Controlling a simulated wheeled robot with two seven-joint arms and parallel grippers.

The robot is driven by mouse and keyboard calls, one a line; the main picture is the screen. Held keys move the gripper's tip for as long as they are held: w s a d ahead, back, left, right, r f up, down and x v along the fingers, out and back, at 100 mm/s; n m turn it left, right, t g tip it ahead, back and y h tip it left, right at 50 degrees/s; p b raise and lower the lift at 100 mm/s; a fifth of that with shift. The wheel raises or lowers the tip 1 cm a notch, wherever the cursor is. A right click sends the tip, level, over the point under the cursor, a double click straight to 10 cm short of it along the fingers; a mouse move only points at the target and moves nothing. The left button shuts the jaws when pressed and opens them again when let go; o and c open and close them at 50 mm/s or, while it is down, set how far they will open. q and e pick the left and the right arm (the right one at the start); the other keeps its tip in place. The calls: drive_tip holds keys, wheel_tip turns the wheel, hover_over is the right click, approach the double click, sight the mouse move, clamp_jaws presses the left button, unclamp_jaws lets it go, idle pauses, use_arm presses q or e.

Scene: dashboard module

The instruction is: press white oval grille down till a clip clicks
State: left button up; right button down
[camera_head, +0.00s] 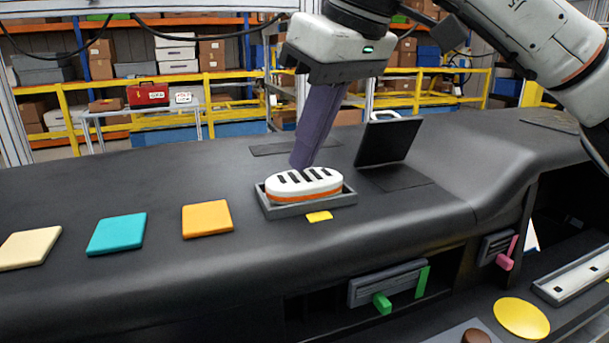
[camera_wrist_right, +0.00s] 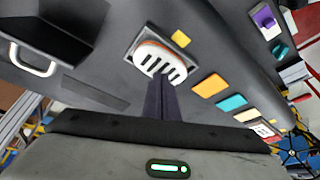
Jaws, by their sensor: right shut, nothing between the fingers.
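The white oval grille (camera_head: 303,182) has dark slots and an orange band round its lower side. It sits in a shallow grey rectangular frame (camera_head: 339,200) on top of the dashboard, and the orange band shows above the frame's rim. My right gripper (camera_head: 301,165) is shut and empty, pointing down with its fingertips at the grille's far edge; I cannot tell whether they touch. In the right wrist view the grille (camera_wrist_right: 160,60) lies just beyond the shut fingers (camera_wrist_right: 160,84). My left gripper is not in view.
A yellow tab (camera_head: 319,217) lies before the frame. Orange (camera_head: 206,219), teal (camera_head: 117,234) and cream (camera_head: 30,249) tiles lie to the left. A raised dark panel (camera_head: 387,142) stands to the right. Vents with green (camera_head: 382,304) and pink (camera_head: 505,262) levers are on the front face.

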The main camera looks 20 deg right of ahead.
drive_tip(key=shift+f+b, duration=0.3)
drive_tip(key=shift+f, duration=0.35)
drive_tip(key=shift+s+f+p, duration=0.1)
drive_tip(key=shift+f+p, duration=0.1)
drive_tip(key=shift+p, duration=0.15)
idle(1.5)
wheel_tip(320, 180, up, 6)
drive_tip(key=p, duration=0.5)
drive_tip(key=shift+p, duration=0.4)
drive_tip(key=shift+r+p, duration=0.5)
drive_tip(key=shift+r, duration=0.65)
